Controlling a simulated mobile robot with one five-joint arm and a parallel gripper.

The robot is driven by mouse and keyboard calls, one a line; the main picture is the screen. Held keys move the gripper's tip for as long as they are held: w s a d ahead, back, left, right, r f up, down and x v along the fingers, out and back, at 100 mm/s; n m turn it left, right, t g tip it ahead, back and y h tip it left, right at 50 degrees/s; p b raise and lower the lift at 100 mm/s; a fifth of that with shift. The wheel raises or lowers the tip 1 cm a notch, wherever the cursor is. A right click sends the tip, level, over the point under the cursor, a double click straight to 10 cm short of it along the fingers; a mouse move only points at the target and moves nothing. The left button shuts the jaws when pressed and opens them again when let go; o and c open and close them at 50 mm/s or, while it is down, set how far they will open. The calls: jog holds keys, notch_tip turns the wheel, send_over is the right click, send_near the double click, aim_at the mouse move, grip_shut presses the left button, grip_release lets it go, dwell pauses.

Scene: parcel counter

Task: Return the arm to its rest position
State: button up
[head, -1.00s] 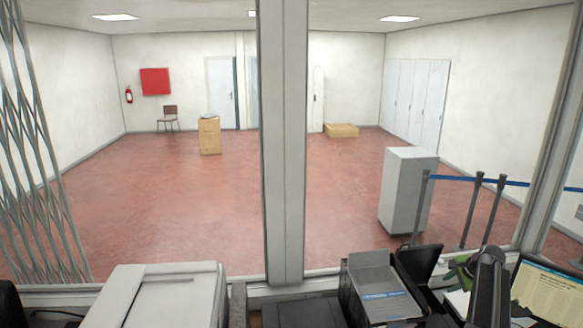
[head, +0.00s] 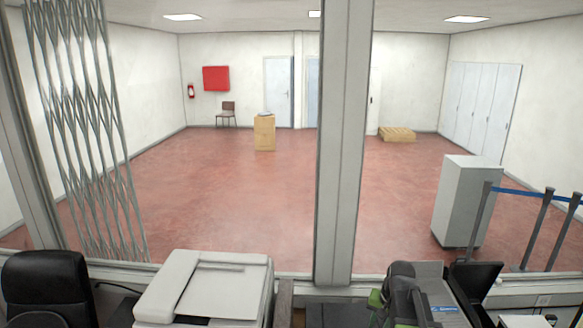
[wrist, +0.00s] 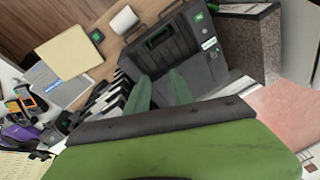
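My arm shows at the bottom right of the head view as a dark link with green parts, in front of a grey tray. In the wrist view my gripper (wrist: 159,80) has two green fingers standing apart with a gap between them. Nothing is held in the gap. Beyond the fingers is a black case (wrist: 185,52) with a handle. I cannot tell from this view how far the fingertips are from it.
A white printer (head: 205,285) and a black chair (head: 48,285) stand at the lower left. The grey tray (head: 435,270) is partly behind my arm. A window post (head: 340,150) and folding grille (head: 85,130) front the open red floor (head: 220,200). A grey cabinet (head: 460,200) stands right.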

jog(key=s+a+n+g, duration=0.1)
jog(key=s+a+n, duration=0.5)
jog(key=a, duration=0.5)
jog(key=s+f+b, duration=0.1)
jog(key=f+b, duration=1.1)
jog(key=s+f+m+g+b, duration=0.1)
jog(key=s+f+b, duration=0.1)
jog(key=f+b, duration=1)
jog(key=shift+s+f+h, duration=0.25)
jog(key=shift+f+h, duration=0.05)
jog(key=shift+h, duration=0.1)
jog(key=shift+r, duration=0.1)
